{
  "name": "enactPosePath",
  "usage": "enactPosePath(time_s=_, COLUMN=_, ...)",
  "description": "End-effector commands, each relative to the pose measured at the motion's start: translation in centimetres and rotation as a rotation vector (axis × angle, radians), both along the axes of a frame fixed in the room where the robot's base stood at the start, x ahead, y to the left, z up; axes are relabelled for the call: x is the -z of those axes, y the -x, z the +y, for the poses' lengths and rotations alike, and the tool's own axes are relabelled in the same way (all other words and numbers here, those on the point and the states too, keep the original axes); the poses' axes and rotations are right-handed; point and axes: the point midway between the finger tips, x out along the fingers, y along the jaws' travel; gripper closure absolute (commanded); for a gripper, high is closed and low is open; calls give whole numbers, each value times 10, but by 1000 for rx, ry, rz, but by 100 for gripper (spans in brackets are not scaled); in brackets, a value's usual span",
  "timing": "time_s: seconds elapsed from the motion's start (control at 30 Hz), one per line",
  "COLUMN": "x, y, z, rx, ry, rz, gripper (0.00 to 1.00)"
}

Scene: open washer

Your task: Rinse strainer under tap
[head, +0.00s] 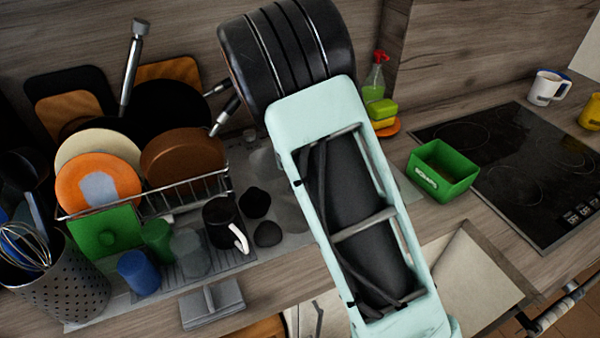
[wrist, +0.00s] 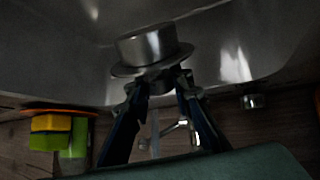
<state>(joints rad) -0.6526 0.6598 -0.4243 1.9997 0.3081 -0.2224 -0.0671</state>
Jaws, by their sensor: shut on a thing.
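In the wrist view, the strainer (wrist: 148,48) is a round metal cup with a wide flat rim. My gripper (wrist: 158,82) is shut on its lower side as pictured, with the dark fingers meeting at the rim. Grey metal of the sink (wrist: 50,60) lies behind the strainer. A thin shiny metal piece (wrist: 178,126) shows between the fingers; I cannot tell if it is the tap. In the head view, my arm covers the gripper, the strainer and most of the sink; no tap can be made out there.
Left of my arm stand a full dish rack (head: 190,190), a black mug (head: 222,222) and a utensil holder (head: 65,280). To the right are a soap bottle (head: 375,78), sponges (head: 381,110), a green box (head: 442,170) and a black hob (head: 520,165).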

Motion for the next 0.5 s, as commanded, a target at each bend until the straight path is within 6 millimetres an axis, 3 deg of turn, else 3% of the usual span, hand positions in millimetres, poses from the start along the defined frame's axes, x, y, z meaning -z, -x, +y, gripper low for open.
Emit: enactPosePath(time_s=0.5, x=-1, y=21, z=1, rx=0, ry=0, rz=-1, gripper=100)
